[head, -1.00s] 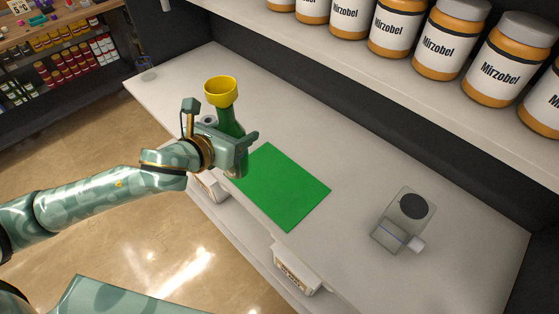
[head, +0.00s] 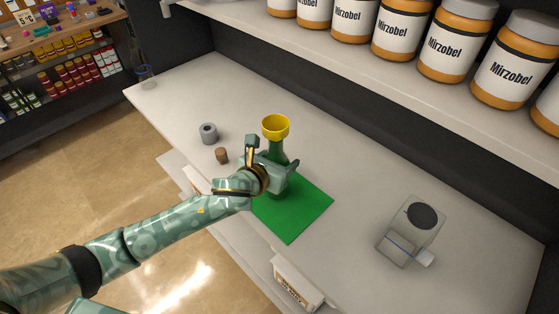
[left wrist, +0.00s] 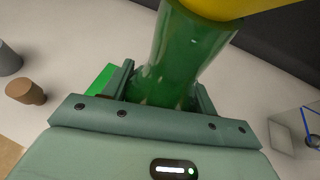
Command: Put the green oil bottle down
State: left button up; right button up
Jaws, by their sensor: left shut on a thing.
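The green oil bottle (head: 277,157) has a yellow funnel (head: 275,126) in its top and is upright. My left gripper (head: 279,172) is shut on the bottle's body, over the green mat (head: 300,222) on the white counter. In the left wrist view the bottle (left wrist: 180,60) stands between the fingers, with the yellow funnel (left wrist: 228,8) cut off at the top edge. The bottle's base is mostly hidden by the gripper, so I cannot tell whether it touches the mat. My right gripper is not in view.
A clear box-like device with a dark disc (head: 411,232) stands at right. Large jars (head: 450,40) line the shelf above.

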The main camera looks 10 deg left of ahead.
pick_arm(q)
jog(key=shift+r, duration=0.1)
jog(key=o, duration=1.2)
jog(key=p+v, duration=0.2)
jog(key=v, duration=1)
jog(key=shift+s, duration=0.1)
